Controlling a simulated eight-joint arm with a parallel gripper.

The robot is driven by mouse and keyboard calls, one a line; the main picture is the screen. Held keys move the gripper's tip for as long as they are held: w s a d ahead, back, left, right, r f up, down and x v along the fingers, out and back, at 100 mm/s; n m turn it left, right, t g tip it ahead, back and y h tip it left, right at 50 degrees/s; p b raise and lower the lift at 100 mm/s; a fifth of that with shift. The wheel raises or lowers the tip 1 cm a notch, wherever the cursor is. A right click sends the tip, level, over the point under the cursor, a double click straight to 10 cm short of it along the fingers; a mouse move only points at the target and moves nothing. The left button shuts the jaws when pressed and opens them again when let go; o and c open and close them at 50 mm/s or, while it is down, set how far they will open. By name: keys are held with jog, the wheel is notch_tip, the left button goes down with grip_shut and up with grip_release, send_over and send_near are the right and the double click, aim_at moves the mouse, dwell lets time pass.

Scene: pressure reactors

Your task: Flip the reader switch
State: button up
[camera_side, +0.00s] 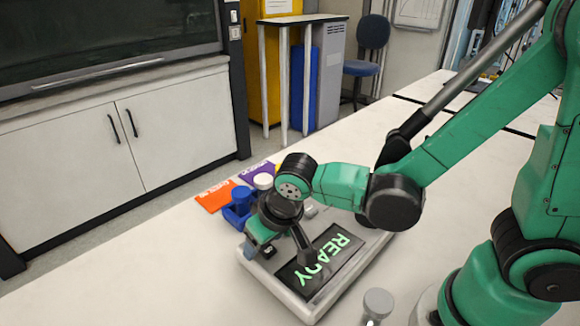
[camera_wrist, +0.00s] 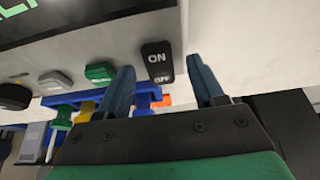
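The reader (camera_side: 318,300) is a pale box on the bench with a dark screen showing READY in green. Part of its screen (camera_wrist: 70,22) fills the upper left of the wrist view. The reader switch (camera_wrist: 157,61) is a black rocker marked ON and OFF, on the pale panel. My gripper (camera_wrist: 160,63) is open, with its two blue fingers apart and nothing between them. In the wrist picture the switch appears between the fingertips, closer to the left one; I cannot tell whether they touch it. In the side view my gripper (camera_side: 257,247) is at the reader's left end.
A green button (camera_wrist: 100,72), a grey button (camera_wrist: 50,80) and a black knob (camera_wrist: 14,97) share the panel. A blue rack (camera_side: 236,212) stands behind the reader, near an orange card (camera_side: 215,196). A grey-capped vial (camera_side: 377,304) stands in front. The bench at left is clear.

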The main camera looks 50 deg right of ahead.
grip_shut()
jog(key=g, duration=0.2)
jog(key=shift+w+g, duration=0.3)
jog(key=shift+w, duration=0.1)
jog(key=shift+w+g, duration=0.1)
jog(key=shift+g, duration=1.1)
jog(key=shift+o, duration=0.6)
grip_release()
jog(key=shift+r, duration=0.15)
jog(key=shift+w+r, duration=0.1)
jog(key=shift+r, duration=2.6)
